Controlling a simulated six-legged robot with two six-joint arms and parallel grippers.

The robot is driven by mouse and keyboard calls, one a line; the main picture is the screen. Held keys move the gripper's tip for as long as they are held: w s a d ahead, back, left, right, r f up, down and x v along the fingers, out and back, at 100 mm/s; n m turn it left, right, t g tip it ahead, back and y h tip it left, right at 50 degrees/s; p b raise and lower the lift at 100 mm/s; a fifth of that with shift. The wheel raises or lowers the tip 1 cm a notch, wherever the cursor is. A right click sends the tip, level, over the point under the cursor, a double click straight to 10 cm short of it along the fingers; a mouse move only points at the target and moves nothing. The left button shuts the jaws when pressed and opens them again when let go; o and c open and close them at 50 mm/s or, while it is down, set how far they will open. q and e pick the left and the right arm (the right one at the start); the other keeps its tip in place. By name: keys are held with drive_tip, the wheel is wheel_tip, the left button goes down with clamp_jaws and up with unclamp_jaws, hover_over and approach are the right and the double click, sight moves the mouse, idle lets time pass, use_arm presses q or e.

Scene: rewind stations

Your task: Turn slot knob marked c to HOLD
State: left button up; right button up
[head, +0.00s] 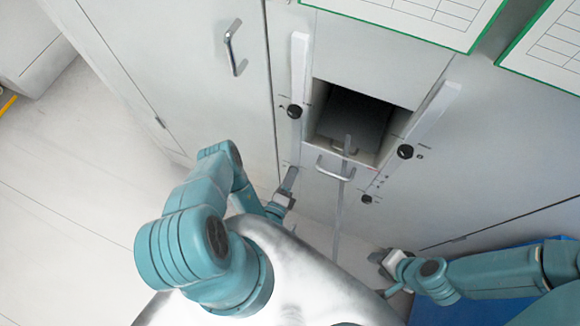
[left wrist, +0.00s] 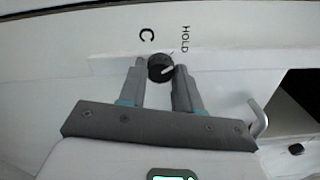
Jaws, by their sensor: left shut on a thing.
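The slot knob marked c (left wrist: 160,67) is a round black knob with a white pointer mark, in the left wrist view. The mark points right and slightly up in that view. A letter C (left wrist: 147,35) is printed above left of it and the word HOLD (left wrist: 186,38) above right, both turned sideways. My left gripper (head: 291,172) is at the cabinet front; in the left wrist view its two grey fingers (left wrist: 161,78) are shut on the knob from both sides. In the head view this knob is hidden by the gripper. My right gripper (head: 380,258) is low on the right, away from the knobs.
Other black knobs sit beside an open slot (head: 352,115): one upper left (head: 294,111), one right (head: 405,151), one lower right (head: 367,198). A drawer handle (head: 332,170) and a door handle (head: 232,48) stick out. Pale floor (head: 60,190) lies open at left.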

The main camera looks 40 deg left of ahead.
use_arm(q)
drive_tip(key=shift+n, duration=1.5)
drive_tip(key=o, duration=1)
drive_tip(key=shift+o, duration=0.2)
drive_tip(key=b+v, duration=0.2)
drive_tip(key=v, duration=1.4)
drive_tip(key=shift+s+b, duration=0.25)
drive_tip(key=shift+b, duration=0.1)
